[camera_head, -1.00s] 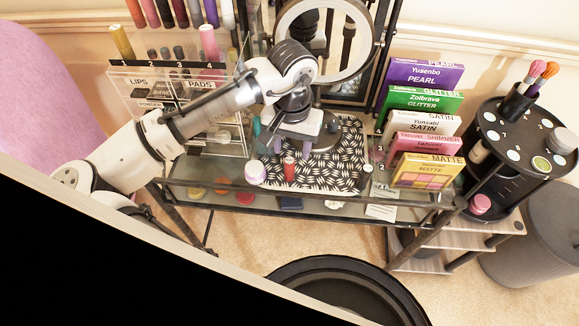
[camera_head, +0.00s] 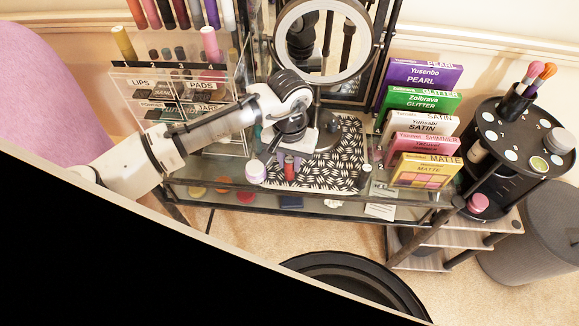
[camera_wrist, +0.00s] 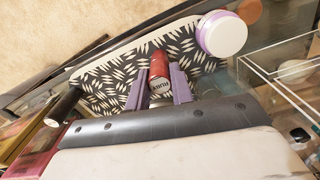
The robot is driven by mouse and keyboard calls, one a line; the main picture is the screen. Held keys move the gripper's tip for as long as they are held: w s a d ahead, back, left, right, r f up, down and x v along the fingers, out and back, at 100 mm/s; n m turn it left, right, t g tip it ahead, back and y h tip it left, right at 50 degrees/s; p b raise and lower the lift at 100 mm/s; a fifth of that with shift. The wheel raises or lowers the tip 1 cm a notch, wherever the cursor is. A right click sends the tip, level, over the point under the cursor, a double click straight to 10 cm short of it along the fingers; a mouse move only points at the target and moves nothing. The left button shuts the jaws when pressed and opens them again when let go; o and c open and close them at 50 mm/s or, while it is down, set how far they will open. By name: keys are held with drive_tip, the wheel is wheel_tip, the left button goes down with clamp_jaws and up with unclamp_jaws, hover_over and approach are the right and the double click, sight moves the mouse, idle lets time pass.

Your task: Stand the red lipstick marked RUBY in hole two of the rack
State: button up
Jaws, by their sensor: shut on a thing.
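The red lipstick (camera_head: 289,174) is at the front of the black-and-white patterned mat. In the wrist view the lipstick (camera_wrist: 158,67) sits between the purple fingers of my gripper (camera_wrist: 159,90), with RUBY lettering on its pale end. My gripper (camera_head: 289,161) is shut on it, at or close to mat height; I cannot tell whether it touches the mat. The rack with a black numbered strip (camera_head: 165,65) stands at the back left atop a clear organizer. A gold tube stands at its left end and a pink one at its right. My arm partly hides the organizer.
A white-and-purple jar (camera_head: 256,171) stands just left of the lipstick. A round mirror (camera_head: 325,78) stands behind, and several palettes (camera_head: 420,130) stand at the right. A black round stand (camera_head: 520,130) is farther right. The mat's right side (camera_head: 335,170) is mostly clear.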

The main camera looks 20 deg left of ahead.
drive_tip(key=shift+c, duration=0.7)
drive_tip(key=shift+r, duration=0.1)
